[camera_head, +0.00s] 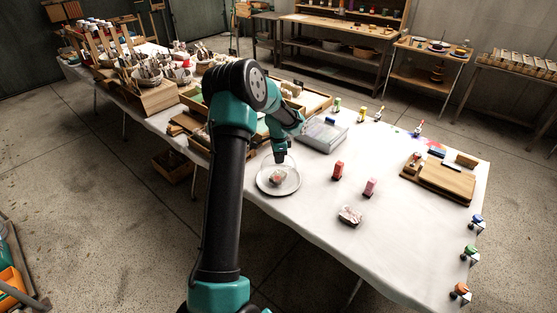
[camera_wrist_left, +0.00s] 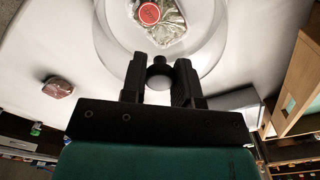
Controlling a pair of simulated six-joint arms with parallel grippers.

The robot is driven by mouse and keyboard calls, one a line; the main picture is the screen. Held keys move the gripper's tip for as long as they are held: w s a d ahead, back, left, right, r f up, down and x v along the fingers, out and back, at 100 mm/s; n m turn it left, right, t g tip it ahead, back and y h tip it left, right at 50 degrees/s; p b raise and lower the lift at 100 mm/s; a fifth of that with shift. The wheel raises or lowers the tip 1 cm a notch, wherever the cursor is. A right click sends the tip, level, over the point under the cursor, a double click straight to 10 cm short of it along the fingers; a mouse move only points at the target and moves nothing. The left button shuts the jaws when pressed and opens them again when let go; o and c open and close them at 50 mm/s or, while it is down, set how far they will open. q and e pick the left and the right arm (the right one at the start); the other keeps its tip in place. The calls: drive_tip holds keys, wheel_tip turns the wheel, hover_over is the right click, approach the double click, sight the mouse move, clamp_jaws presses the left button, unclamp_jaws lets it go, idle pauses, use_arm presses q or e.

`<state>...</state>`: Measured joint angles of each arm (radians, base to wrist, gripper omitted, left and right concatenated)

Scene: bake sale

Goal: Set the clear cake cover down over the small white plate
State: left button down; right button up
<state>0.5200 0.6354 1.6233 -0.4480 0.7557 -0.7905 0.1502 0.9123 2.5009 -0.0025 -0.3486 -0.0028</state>
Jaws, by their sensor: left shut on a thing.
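The small white plate (camera_head: 263,187) lies on the white-covered table with a wrapped item (camera_head: 278,176) on it. My left gripper (camera_head: 281,157) is directly above the plate. In the left wrist view the gripper (camera_wrist_left: 160,78) is shut on the round knob of the clear cake cover (camera_wrist_left: 207,45). My right gripper is out of view.
A grey box (camera_head: 322,135) and wooden trays (camera_head: 314,101) stand behind the plate. A wooden board (camera_head: 447,182) lies farther right. The table's front edge is near the plate.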

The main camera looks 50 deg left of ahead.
use_arm(q)
drive_tip(key=shift+f, duration=0.8)
drive_tip(key=shift+f, duration=0.1)
drive_tip(key=c, duration=0.9)
unclamp_jaws()
drive_tip(key=shift+o, duration=0.2)
wheel_tip(320, 180, up, 12)
